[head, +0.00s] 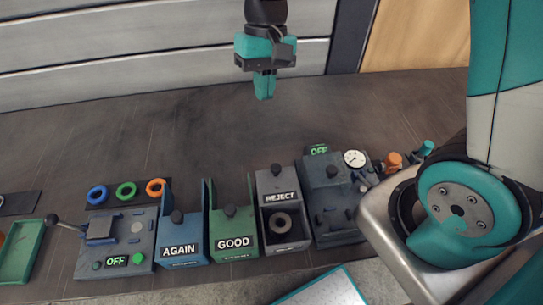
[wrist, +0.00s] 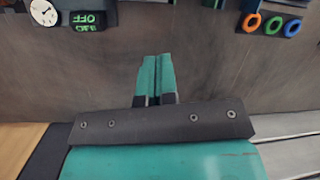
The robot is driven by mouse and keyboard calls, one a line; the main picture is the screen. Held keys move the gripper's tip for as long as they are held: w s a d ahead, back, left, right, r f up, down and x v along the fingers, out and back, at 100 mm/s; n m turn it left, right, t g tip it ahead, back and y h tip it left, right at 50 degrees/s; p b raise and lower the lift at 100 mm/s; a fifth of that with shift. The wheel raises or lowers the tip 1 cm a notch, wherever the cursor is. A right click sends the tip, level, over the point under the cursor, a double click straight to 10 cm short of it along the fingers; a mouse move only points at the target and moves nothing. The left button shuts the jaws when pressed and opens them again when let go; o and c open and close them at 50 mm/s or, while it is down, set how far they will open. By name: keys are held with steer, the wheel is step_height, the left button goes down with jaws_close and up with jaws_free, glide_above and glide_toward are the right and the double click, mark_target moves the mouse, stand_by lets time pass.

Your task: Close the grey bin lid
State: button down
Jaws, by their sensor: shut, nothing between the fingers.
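The grey bin (head: 287,246) stands in the row of bins in the head view. Its lid (head: 270,185), with a dark knob and the REJECT label, sits toward the back of the bin. The front part is uncovered and a dark ring (head: 292,228) shows inside. My gripper (head: 264,95) is shut and empty, pointing down above the table behind the bin, apart from the lid. In the wrist view its teal fingertips (wrist: 154,58) are together. The grey bin cannot be made out in the wrist view.
A blue AGAIN bin (head: 184,262) and a green GOOD bin (head: 235,255) stand left of it, with upright side walls. A dark machine (head: 330,200) with a gauge (head: 354,158) stands close on the right. Coloured rings (head: 126,190) lie farther left. The table behind the bins is clear.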

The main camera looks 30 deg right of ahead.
mark_target(278, 183)
steer(key=w+d+f+m+g, duration=0.1)
steer(key=w+d+f+m, duration=0.25)
steer(key=f, duration=0.35)
steer(key=shift+h, duration=0.4)
steer(key=p+x, duration=0.1)
steer(key=x, duration=0.2)
steer(key=s+a+p+x, duration=0.1)
steer(key=x, duration=0.3)
steer(key=s+r+p+x, duration=0.1)
steer(key=x, duration=0.3)
steer(key=shift+s+a+f, duration=0.1)
steer(key=shift+a+f, duration=0.2)
steer(key=shift+s+a+f, duration=0.15)
steer(key=shift+s, duration=0.3)
